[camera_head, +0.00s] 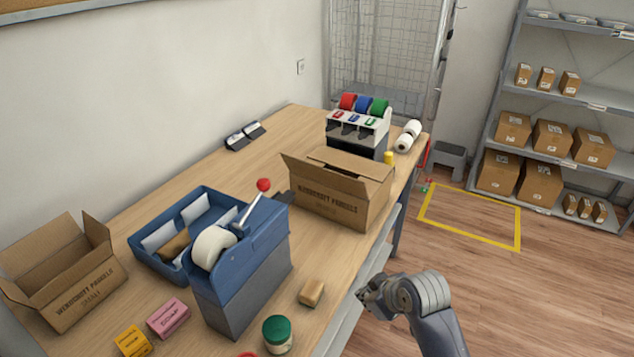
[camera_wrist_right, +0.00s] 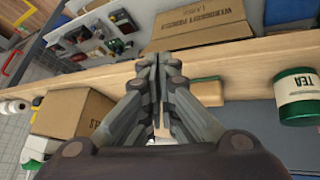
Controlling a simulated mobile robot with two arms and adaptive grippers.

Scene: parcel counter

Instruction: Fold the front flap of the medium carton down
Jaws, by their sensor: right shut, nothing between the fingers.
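A brown carton (camera_head: 335,200) with "parcels" lettering stands in the middle of the table. Its size word is too small to read. A flap along its near left edge leans outward, and the top looks partly open. A second lettered carton (camera_head: 70,275) stands at the left with flaps raised. My right gripper (camera_head: 368,293) is beyond the table's front edge, below and right of the middle carton and apart from it. In the right wrist view its fingers (camera_wrist_right: 158,62) are together and empty. A lettered carton (camera_wrist_right: 205,25) shows beyond them. My left gripper is out of view.
A blue dispenser (camera_head: 240,260) with a red-knobbed lever stands left of the middle carton. A small tan box (camera_head: 311,291) and a green-lidded jar (camera_head: 277,335) sit near the front edge. A tape stand (camera_head: 357,130) and white rolls (camera_head: 408,137) are behind.

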